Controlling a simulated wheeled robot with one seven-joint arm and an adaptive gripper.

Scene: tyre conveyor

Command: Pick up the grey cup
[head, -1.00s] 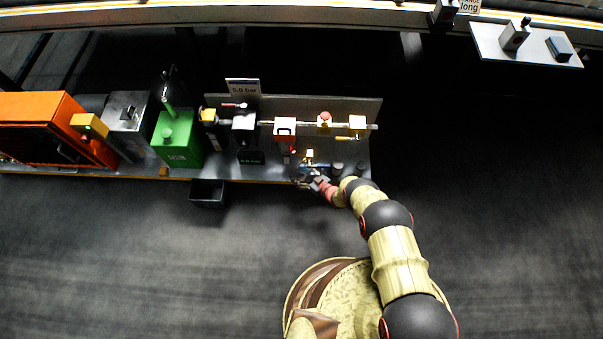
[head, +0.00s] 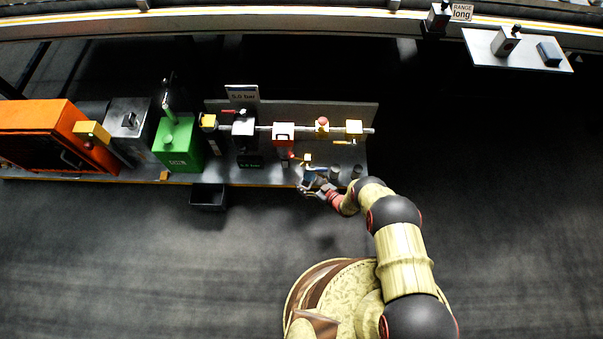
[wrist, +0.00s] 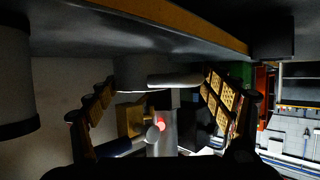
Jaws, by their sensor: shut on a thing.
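My gripper (wrist: 160,92) is in the wrist view, with one gridded yellow pad on each side. It is shut on the grey cup (wrist: 145,73), a plain round body with a pale rim, which sits between the pads. In the head view my gripper (head: 309,186) is at the front edge of the bench, below the small yellow valve. There the cup is too small and too covered by the gripper to make out clearly. I cannot tell whether the cup is clear of the bench.
Two dark grey cylinders (head: 335,172) stand on the bench just right of my gripper. A pipe with valves (head: 284,132) runs behind. A green can (head: 178,146), an orange cabinet (head: 35,135) and a black bin (head: 208,197) are left. Open floor lies in front.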

